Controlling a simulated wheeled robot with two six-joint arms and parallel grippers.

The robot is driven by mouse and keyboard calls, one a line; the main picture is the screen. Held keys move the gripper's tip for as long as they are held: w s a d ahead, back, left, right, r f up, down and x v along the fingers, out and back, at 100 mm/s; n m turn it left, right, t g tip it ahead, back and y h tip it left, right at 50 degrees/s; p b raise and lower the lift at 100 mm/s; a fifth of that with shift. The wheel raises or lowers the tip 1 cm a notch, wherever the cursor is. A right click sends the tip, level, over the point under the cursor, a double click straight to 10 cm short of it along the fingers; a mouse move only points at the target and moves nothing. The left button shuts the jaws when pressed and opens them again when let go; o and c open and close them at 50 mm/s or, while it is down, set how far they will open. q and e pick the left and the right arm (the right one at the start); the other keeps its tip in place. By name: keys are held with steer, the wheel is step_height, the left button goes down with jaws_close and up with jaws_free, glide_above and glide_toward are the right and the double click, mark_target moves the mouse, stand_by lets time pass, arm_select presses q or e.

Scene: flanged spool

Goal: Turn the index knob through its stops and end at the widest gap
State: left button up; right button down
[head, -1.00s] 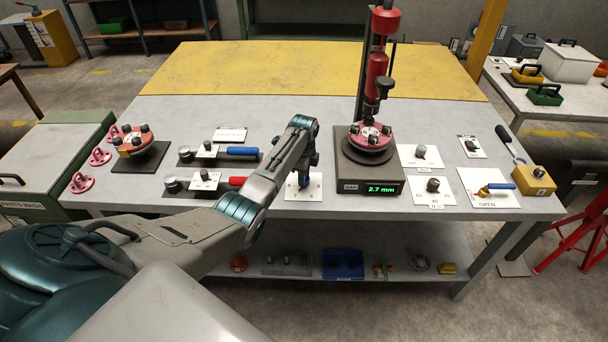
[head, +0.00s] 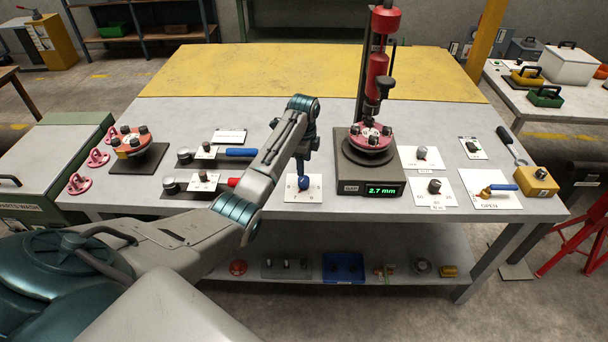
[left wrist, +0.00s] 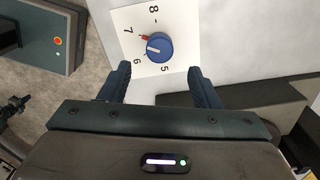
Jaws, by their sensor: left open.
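The blue index knob (head: 304,183) sits on a white plate (head: 291,194) near the bench's front edge. In the left wrist view the knob (left wrist: 161,47) shows a white line pointing left, toward the side with 6 and 7. A red mark lies beside it near the 7, on a dial reading 5 to 8. My left gripper (head: 303,171) is just above the knob. Its fingers (left wrist: 158,73) are apart, with nothing between them. The gauge display (head: 381,190) reads 2.7 mm beneath the red spool (head: 371,137). My right gripper is out of view.
The dark gauge base (head: 352,188) stands close on the right. Other knobs and a blue lever (head: 503,187) sit farther right. The yellow mat (head: 300,70) behind is clear.

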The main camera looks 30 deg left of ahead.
mark_target(304, 179)
arm_select(q)
steer(key=shift+r+b, duration=0.45)
steer(key=shift+r, duration=1.8)
